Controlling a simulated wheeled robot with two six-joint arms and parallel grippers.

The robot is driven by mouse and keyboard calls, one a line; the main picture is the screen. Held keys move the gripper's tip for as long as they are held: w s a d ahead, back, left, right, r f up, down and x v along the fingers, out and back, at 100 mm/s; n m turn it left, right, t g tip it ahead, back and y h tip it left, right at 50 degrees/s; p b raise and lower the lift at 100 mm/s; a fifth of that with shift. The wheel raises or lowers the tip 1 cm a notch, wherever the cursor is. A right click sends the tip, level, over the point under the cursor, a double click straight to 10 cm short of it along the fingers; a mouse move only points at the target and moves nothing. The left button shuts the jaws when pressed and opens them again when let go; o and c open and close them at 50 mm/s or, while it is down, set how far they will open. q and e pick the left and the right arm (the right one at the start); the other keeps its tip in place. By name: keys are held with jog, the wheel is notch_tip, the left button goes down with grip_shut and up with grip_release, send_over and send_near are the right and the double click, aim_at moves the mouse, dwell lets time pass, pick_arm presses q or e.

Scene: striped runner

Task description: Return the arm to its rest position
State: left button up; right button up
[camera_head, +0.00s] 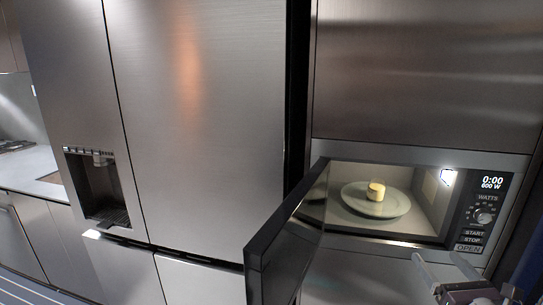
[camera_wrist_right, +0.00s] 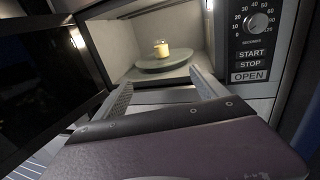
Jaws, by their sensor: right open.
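My right gripper (camera_head: 437,268) is in the lower right of the head view, in front of and below the microwave opening. In the right wrist view its two fingers (camera_wrist_right: 160,92) are spread apart with nothing between them. The microwave (camera_head: 420,152) is open and lit inside. A pale yellow cylindrical item (camera_head: 376,191) stands on a round plate (camera_head: 398,205) inside it. In the right wrist view the yellow item (camera_wrist_right: 162,50) and plate (camera_wrist_right: 150,69) lie beyond the fingertips, apart from them. My left gripper is not in view.
The microwave door (camera_head: 288,240) hangs open toward me, left of my right gripper. The control panel (camera_head: 484,212) is on the right of the opening. A large steel fridge (camera_head: 205,110) with a dispenser stands left. A counter (camera_head: 28,170) is at far left.

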jog(key=w+a+f+n+g+y, duration=0.1)
jog(key=a+f+n+g+y, duration=0.15)
jog(key=a, duration=0.25)
jog(key=w+a+f+n+g+y, duration=0.1)
jog(key=w+a+n+y, duration=0.15)
jog(key=a, duration=0.35)
jog(key=s+a+f+n+g+y+p, duration=0.1)
jog(key=s+a+f+n+g+y, duration=0.1)
jog(key=s+a+f+n+g, duration=0.4)
jog(key=s+a+f+n+g+y+p, duration=0.15)
jog(key=a+n, duration=0.25)
jog(key=a, duration=0.5)
pick_arm(q)
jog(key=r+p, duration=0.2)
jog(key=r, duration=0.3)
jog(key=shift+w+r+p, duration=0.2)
jog(key=shift+p, duration=0.2)
pick_arm(e)
jog(key=s+f+n+g+h, duration=0.4)
jog(key=s+n+h, duration=0.3)
jog(key=n, duration=1.4)
jog(key=shift+s+n+g, duration=0.3)
jog(key=shift+s+g, duration=0.6)
jog(key=shift+s, duration=0.1)
jog(key=shift+d, duration=0.1)
